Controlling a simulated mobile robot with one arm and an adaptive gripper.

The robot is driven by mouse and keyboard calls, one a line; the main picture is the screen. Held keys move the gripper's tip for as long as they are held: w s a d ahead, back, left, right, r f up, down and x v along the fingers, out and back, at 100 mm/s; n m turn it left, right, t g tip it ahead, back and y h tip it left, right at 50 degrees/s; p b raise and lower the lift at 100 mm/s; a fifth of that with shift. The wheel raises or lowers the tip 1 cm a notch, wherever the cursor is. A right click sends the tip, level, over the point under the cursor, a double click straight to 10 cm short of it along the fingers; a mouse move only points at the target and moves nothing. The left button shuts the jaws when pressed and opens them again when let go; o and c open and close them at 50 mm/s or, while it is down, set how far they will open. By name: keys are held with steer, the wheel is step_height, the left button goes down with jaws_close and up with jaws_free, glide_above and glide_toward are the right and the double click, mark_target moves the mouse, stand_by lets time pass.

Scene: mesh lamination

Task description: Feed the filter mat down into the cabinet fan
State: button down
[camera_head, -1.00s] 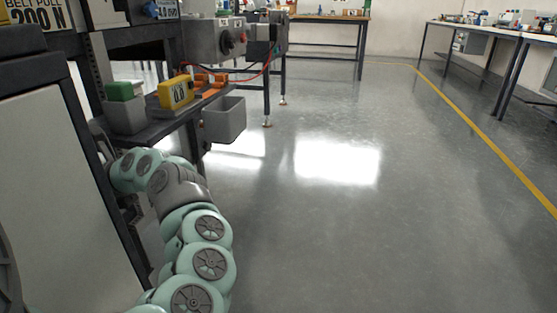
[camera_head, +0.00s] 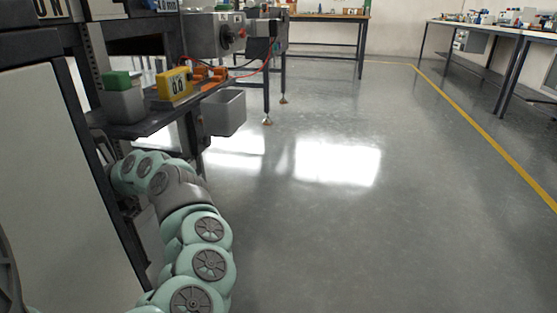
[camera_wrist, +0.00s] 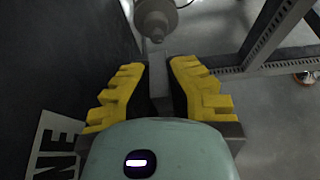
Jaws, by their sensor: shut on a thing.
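My gripper (camera_wrist: 158,72) shows in the wrist view with its two yellow stepped fingers on either side of a narrow grey piece (camera_wrist: 157,80). It is shut on this piece. I cannot tell whether the piece is the filter mat. A grey round part with a small dark tip (camera_wrist: 156,22) is just beyond the fingertips; whether it touches the piece is unclear. In the head view my gripper is hidden behind the dark-framed unit with a pale panel (camera_head: 70,190) at the left. I cannot pick out the cabinet fan for certain in either view.
A dark wall (camera_wrist: 50,70) and a slotted metal rail (camera_wrist: 272,35) flank my gripper. The floor to the right is open.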

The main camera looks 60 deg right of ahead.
steer(key=shift+f+b, duration=0.8)
steer(key=shift+f, duration=0.4)
steer(key=c, duration=1.1)
jaws_free()
steer(key=shift+o, duration=0.2)
steer(key=shift+s, duration=0.1)
steer(key=v, duration=1.2)
steer(key=shift+r, duration=0.1)
